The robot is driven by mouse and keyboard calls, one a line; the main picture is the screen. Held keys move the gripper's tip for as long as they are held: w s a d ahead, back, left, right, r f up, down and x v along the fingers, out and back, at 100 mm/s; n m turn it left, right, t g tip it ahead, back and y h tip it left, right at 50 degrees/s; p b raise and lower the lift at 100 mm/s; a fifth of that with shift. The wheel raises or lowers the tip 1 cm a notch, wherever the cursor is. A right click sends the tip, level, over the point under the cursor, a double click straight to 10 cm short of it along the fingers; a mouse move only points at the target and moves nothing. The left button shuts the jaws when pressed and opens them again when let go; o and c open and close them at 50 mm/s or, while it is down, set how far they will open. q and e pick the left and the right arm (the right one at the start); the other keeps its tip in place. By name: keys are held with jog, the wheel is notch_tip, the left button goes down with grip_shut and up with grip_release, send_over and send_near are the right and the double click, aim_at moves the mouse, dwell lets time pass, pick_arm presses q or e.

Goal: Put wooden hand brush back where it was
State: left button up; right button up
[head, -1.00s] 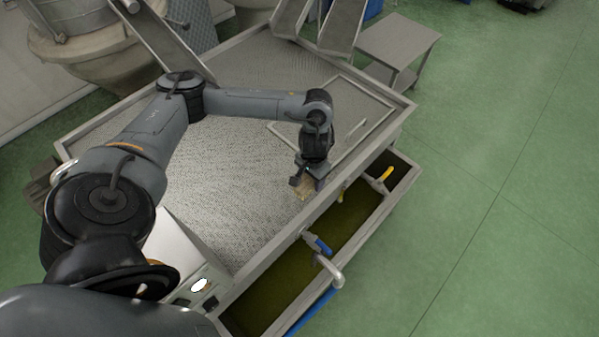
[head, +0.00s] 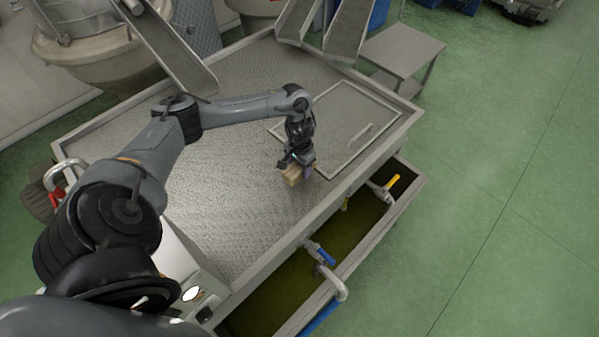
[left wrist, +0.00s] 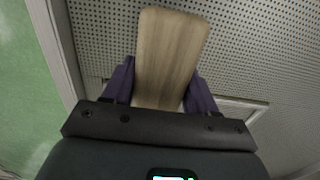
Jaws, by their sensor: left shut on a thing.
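The wooden hand brush (head: 292,175) is a small tan wooden block in the head view, at the tip of my left gripper (head: 298,168). In the left wrist view the brush (left wrist: 168,55) shows as a pale wooden slab between the two purple fingers of my left gripper (left wrist: 160,88). The gripper is shut on it. The brush is over the perforated metal table top (head: 225,185), near its front right edge. I cannot tell how high it is above the surface. The bristles are hidden. My right gripper is not in view.
A framed hatch with a handle (head: 358,135) lies in the table top to the right. A trough of dark green liquid (head: 350,232) with yellow- and blue-handled valves runs along the front edge. Metal chutes (head: 347,28) stand at the back. The table's middle is clear.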

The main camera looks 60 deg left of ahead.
pick_arm(q)
jog(key=shift+f, duration=1.7)
jog(key=shift+f, duration=0.1)
jog(key=o, duration=1)
jog(key=shift+r, duration=0.45)
notch_tip(320, 180, up, 10)
jog(key=p, duration=0.3)
jog(key=shift+r, duration=0.7)
